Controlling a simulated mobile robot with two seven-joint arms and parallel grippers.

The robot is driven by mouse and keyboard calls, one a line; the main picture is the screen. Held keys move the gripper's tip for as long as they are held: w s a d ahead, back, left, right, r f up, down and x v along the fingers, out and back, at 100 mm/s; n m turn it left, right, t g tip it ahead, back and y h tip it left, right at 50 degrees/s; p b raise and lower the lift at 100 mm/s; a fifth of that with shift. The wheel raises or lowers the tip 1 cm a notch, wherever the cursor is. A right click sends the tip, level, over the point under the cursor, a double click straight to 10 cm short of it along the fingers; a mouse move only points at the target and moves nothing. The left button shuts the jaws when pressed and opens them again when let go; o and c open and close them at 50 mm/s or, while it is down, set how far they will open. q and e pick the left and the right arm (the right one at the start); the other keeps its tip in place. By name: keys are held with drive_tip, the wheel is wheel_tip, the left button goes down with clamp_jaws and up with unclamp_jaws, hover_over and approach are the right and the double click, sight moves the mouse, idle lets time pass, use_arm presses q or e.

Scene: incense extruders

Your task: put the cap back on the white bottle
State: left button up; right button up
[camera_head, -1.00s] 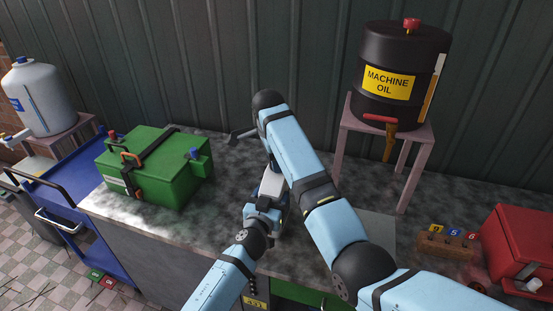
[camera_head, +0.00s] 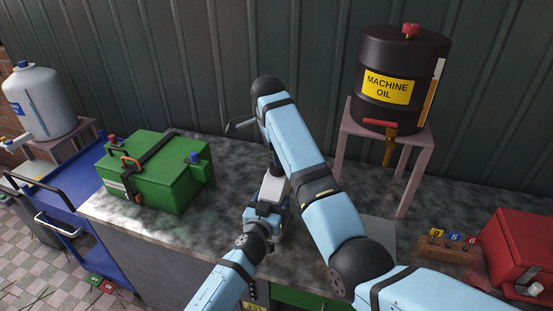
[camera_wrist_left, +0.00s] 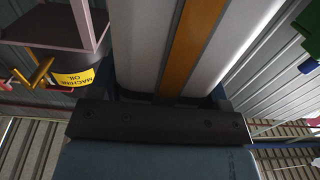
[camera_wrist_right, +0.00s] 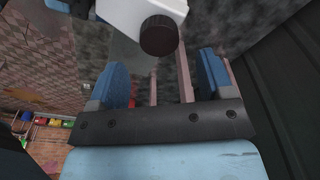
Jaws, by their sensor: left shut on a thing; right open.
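The white bottle (camera_head: 271,190) is in my left gripper (camera_head: 267,208), which is shut on it over the bench. In the left wrist view the bottle's pale side with an orange stripe (camera_wrist_left: 193,45) fills the space between the fingers. In the right wrist view the bottle (camera_wrist_right: 135,12) is at the top, with a dark round cap-like piece (camera_wrist_right: 159,36) at its end; I cannot tell whether this is the cap or the neck. My right gripper (camera_wrist_right: 163,78) is open and empty, its fingers just short of that end. In the head view my right forearm hides most of it.
A green box (camera_head: 160,175) stands on the bench to the left. A black machine oil drum (camera_head: 398,75) stands on a pink stand (camera_head: 408,160) at the right. A red box (camera_head: 520,245) and a block with number tags (camera_head: 445,250) are at far right. A corrugated wall closes the back.

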drive_tip(key=shift+r, duration=0.1)
drive_tip(key=n, duration=0.3)
drive_tip(key=r+n, duration=0.1)
drive_tip(key=shift+w+a+r, duration=0.1)
drive_tip(key=shift+w, duration=0.2)
drive_tip(key=n, duration=0.2)
drive_tip(key=shift+w+r+n+y, duration=0.1)
drive_tip(key=shift+r+n+y, duration=0.2)
drive_tip(key=shift+n, duration=0.1)
drive_tip(key=n, duration=0.2)
drive_tip(key=shift+a+r+n+t, duration=0.1)
drive_tip(key=shift+r+n+t, duration=0.2)
drive_tip(key=shift+n, duration=0.1)
drive_tip(key=n, duration=0.5)
drive_tip(key=shift+w+a+r, duration=0.1)
drive_tip(key=shift+r, duration=0.15)
drive_tip(key=n, duration=0.2)
drive_tip(key=shift+r+n, duration=0.1)
drive_tip(key=shift+n, duration=0.3)
drive_tip(key=n, duration=0.4)
drive_tip(key=shift+n+y, duration=0.3)
drive_tip(key=shift+n, duration=0.1)
drive_tip(key=n, duration=0.4)
drive_tip(key=s+d+n+g, duration=0.1)
drive_tip(key=n, duration=0.1)
drive_tip(key=shift+n, duration=0.4)
